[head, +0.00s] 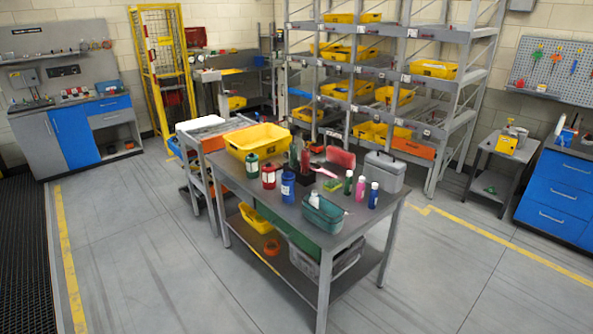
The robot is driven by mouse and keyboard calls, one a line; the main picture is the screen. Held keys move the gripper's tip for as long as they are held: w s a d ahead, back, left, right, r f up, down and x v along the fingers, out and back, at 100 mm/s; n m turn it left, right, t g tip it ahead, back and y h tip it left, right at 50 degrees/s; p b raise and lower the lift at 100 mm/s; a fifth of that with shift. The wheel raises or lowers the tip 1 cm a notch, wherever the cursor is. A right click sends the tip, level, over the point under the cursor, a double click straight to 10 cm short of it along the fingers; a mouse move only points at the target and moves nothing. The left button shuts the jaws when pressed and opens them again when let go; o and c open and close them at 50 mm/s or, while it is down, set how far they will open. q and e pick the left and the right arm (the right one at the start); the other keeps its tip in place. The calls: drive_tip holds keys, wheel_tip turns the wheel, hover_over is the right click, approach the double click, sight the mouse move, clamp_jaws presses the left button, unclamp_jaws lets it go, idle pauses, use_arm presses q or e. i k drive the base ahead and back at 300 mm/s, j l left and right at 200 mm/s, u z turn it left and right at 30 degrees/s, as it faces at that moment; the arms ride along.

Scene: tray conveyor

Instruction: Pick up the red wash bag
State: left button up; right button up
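A red bag (341,157), which looks like the red wash bag, stands at the back of the grey table (342,240). It is left of a grey case (384,172) and behind a flat pink item and a small green item (332,185). These items stand close to its lower edge. Neither of my grippers shows in the head view.
A yellow bin (258,140) sits at the table's left end. Red bottles, a blue bottle (288,187), a teal container (323,213) and several small bottles (361,188) crowd the tabletop. Shelving (470,75) stands behind. The floor in front (170,270) is clear.

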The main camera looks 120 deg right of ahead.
sight(343, 158)
drive_tip(key=z, duration=3.6)
